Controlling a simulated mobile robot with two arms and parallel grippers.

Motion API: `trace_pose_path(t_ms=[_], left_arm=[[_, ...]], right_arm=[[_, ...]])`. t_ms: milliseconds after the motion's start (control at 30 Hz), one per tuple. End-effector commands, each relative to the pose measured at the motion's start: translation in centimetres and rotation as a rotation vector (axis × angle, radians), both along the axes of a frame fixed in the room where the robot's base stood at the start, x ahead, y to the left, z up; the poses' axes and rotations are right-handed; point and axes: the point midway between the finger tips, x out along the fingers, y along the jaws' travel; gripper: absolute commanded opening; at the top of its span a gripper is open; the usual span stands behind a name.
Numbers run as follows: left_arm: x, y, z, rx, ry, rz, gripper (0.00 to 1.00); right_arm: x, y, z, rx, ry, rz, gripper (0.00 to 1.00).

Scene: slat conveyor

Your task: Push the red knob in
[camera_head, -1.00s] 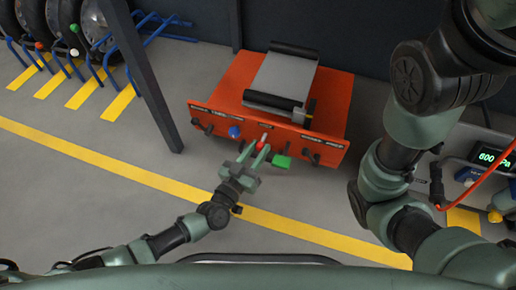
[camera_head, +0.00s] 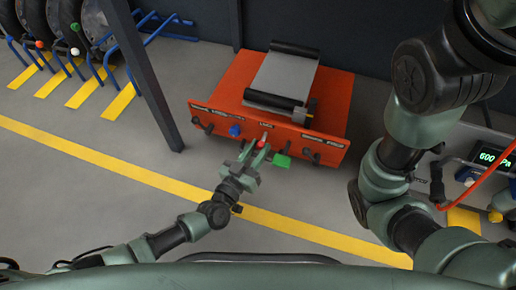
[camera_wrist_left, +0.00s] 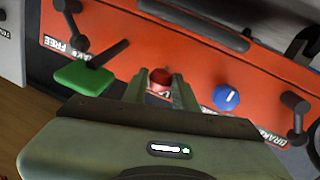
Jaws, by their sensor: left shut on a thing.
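The red knob (camera_head: 261,144) is on the front face of the orange conveyor unit (camera_head: 334,120). My left gripper (camera_head: 258,148) is at the front of that face with its fingers around the knob. In the left wrist view the red knob (camera_wrist_left: 159,77) shows between the two fingertips of my left gripper (camera_wrist_left: 160,86), which is shut on it. The fingers hide part of the knob's sides, and how far it stands out from the face is hard to tell. My right arm is at the right, but its gripper is out of view.
A blue knob (camera_head: 235,131) and a green handle (camera_head: 282,160) flank the red knob, with black levers farther out. A dark post (camera_head: 150,85) stands left of the unit. A gauge box (camera_head: 490,155) reading 600 is at the right. The floor in front is clear.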

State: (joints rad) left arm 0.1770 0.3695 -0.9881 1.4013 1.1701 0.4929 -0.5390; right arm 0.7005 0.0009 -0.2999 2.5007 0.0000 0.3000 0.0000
Motion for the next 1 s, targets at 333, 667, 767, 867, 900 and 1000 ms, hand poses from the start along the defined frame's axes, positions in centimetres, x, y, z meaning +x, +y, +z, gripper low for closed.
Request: trace_pose_path(t_ms=[333, 667, 767, 867, 900, 1000], left_arm=[[0.0, 0.0, 0.0, 0.000, 0.000, 0.001, 0.00], [1.2, -0.3, 0.1, 0.000, -0.003, 0.003, 0.00], [2.3, -0.7, 0.1, 0.000, -0.002, 0.003, 0.00], [2.4, -0.7, 0.0, 0.000, 0.000, 0.002, 0.00], [2.4, -0.7, 0.0, 0.000, 0.000, 0.002, 0.00], [2.5, -0.6, 0.0, 0.000, 0.000, 0.002, 0.00]], right_arm=[[0.0, 0.0, 0.0, 0.000, 0.000, 0.000, 0.00], [0.0, 0.0, 0.0, 0.001, 0.001, 0.000, 0.00], [0.0, 0.0, 0.1, 0.001, 0.001, 0.000, 0.00], [0.1, 0.0, 0.1, 0.001, 0.001, 0.000, 0.00], [0.1, 0.0, 0.0, 0.001, 0.001, 0.000, 0.00], [0.1, 0.0, 0.0, 0.001, 0.001, 0.000, 0.00]])
